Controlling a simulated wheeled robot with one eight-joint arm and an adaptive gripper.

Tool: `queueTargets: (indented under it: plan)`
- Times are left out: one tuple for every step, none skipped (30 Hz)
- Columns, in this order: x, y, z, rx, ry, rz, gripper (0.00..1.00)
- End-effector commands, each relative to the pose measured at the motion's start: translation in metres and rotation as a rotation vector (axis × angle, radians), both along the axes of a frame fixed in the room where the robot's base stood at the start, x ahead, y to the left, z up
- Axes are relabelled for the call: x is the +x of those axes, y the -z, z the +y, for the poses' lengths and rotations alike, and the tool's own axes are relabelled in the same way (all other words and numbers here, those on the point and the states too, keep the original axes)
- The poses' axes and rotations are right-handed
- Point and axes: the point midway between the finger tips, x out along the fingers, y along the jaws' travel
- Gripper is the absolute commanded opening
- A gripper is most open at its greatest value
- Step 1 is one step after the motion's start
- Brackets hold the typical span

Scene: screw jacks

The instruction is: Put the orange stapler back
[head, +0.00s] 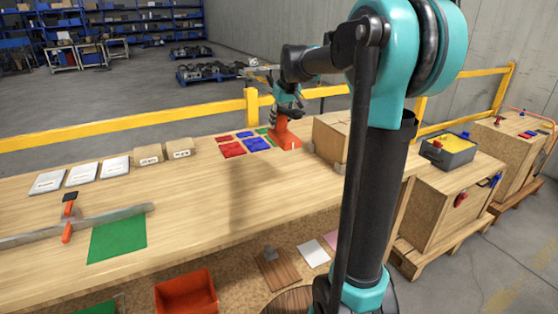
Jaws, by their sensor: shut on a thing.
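The orange stapler (284,134) is at the back edge of the wooden bench, left of a cardboard box. It shows as a small orange shape with an upright part and a wider foot. My gripper (287,114) is above it, pointing down, and is shut on its upper part. The fingers hide that part. The foot is at or very near the bench top; I cannot tell whether it touches. Red (231,149) and blue (257,144) flat pieces lie just left of it, and a green piece (262,131) is partly hidden behind.
The cardboard box (330,140) stands close on the right. White packets (82,173) and brown packets (149,154) line the back left. A long metal straightedge (110,216) and a green mat (118,236) lie in front. The middle of the bench (210,195) is clear.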

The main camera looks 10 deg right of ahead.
Motion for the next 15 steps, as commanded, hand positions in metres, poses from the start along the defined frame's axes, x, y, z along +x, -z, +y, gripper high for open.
queueTargets:
  plan:
    - [0.001, 0.011, 0.0, 0.0, 0.0, -0.001, 0.0]
    - [0.001, 0.017, 0.0, 0.0, 0.0, -0.001, 0.0]
    - [0.001, 0.026, 0.0, 0.0, 0.0, -0.001, 0.0]
    - [0.0, 0.032, 0.0, 0.0, 0.0, -0.001, 0.0]
    - [0.0, 0.038, 0.0, 0.0, 0.0, -0.001, 0.0]
    - [0.001, 0.047, 0.0, 0.0, 0.0, -0.001, 0.0]
    - [0.001, 0.053, 0.0, 0.0, 0.0, -0.001, 0.0]
    - [0.001, 0.059, 0.0, 0.0, 0.0, -0.001, 0.0]
    - [0.001, 0.067, 0.0, 0.0, 0.0, -0.001, 0.0]
    - [0.001, 0.073, 0.0, 0.0, 0.0, -0.001, 0.0]
    - [0.001, 0.078, 0.0, 0.0, 0.0, -0.001, 0.0]
    - [0.0, 0.085, 0.0, 0.0, 0.0, -0.001, 0.0]
    - [0.0, 0.089, 0.0, 0.0, 0.0, -0.001, 0.0]
    - [0.0, 0.093, 0.0, 0.0, 0.0, -0.001, 0.0]
    - [0.001, 0.098, 0.0, 0.0, 0.0, -0.001, 0.0]
